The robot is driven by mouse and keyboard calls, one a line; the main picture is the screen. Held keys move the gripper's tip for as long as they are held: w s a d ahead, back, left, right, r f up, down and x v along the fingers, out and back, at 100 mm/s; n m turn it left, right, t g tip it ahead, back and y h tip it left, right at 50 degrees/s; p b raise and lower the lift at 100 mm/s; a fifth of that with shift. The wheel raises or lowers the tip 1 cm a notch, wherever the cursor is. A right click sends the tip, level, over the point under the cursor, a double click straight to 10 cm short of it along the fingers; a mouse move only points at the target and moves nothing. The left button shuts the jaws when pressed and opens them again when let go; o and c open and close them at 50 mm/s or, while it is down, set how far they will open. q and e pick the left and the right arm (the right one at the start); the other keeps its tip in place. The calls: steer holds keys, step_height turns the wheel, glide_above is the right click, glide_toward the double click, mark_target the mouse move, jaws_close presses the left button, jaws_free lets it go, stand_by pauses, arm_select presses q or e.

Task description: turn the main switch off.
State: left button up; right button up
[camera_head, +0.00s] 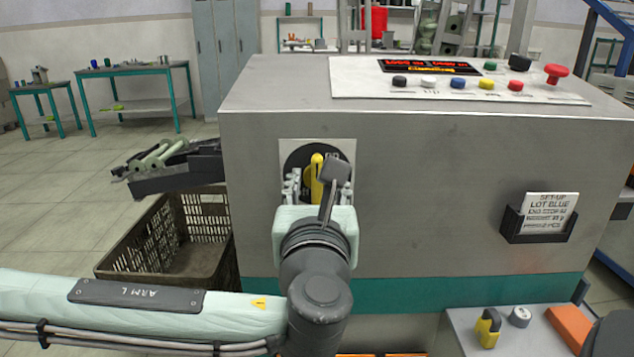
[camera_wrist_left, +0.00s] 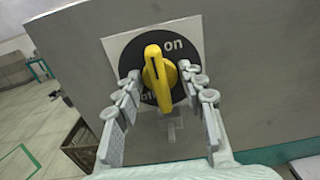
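The main switch has a yellow handle (camera_head: 316,178) on a black round dial with a pale square plate (camera_head: 345,147), on the machine's front. In the left wrist view, the yellow handle (camera_wrist_left: 157,78) stands nearly upright, its dark-marked end just left of the word "on". A partly hidden "off" label is at the dial's lower left. My left gripper (camera_head: 312,184) is in front of the dial. In the left wrist view, the left gripper's fingers (camera_wrist_left: 160,82) are open, one on each side of the handle, with gaps visible. My right gripper is not in view.
The machine (camera_head: 430,180) has a top panel with several coloured buttons and a red mushroom button (camera_head: 557,73). A card holder (camera_head: 540,220) is on its front right. A dark tray (camera_head: 180,178) with spools and a crate (camera_head: 180,245) are at left. A yellow-black object (camera_head: 488,327) sits lower right.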

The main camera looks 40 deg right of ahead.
arm_select(q)
steer(key=c, duration=0.8)
steer(key=shift+o, duration=0.2)
steer(key=shift+f+n+b, duration=0.15)
steer(key=shift+n+b, duration=0.65)
steer(key=shift+b, duration=0.05)
steer(key=shift+n+b, duration=0.55)
steer(key=shift+n, duration=0.55)
